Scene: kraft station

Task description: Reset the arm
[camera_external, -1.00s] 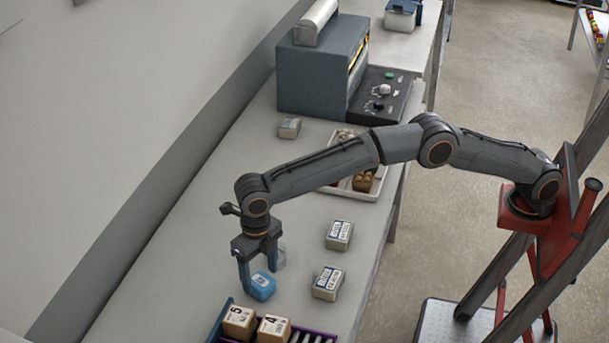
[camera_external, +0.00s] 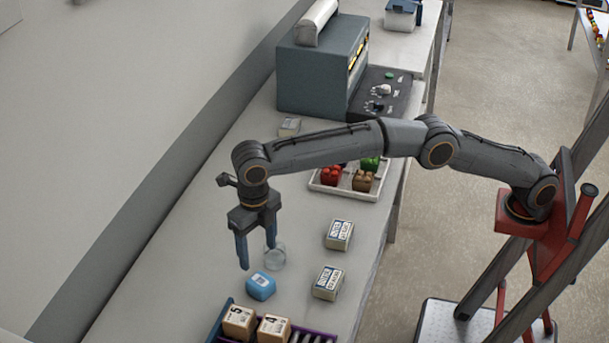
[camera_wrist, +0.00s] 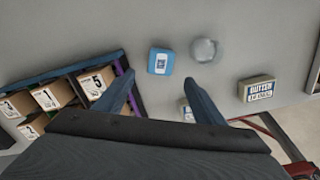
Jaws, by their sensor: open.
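My gripper (camera_external: 257,256) is open and empty, raised above the bench with its fingers pointing down. It also shows in the wrist view (camera_wrist: 161,95), with the two fingers spread. A small blue box with a white label (camera_external: 261,286) rests on the bench just in front of the gripper, apart from it. In the wrist view the blue box (camera_wrist: 161,61) lies beyond the fingertips. A clear round glass item (camera_external: 274,257) stands beside the gripper and partly behind a finger; it also shows in the wrist view (camera_wrist: 206,50).
Two labelled boxes (camera_external: 340,235) (camera_external: 328,282) lie on the right side of the bench. A rack (camera_external: 222,323) with numbered cartons stands at the front. A white tray (camera_external: 322,187) with coloured items lies under my arm. A grey machine (camera_external: 312,78) stands behind.

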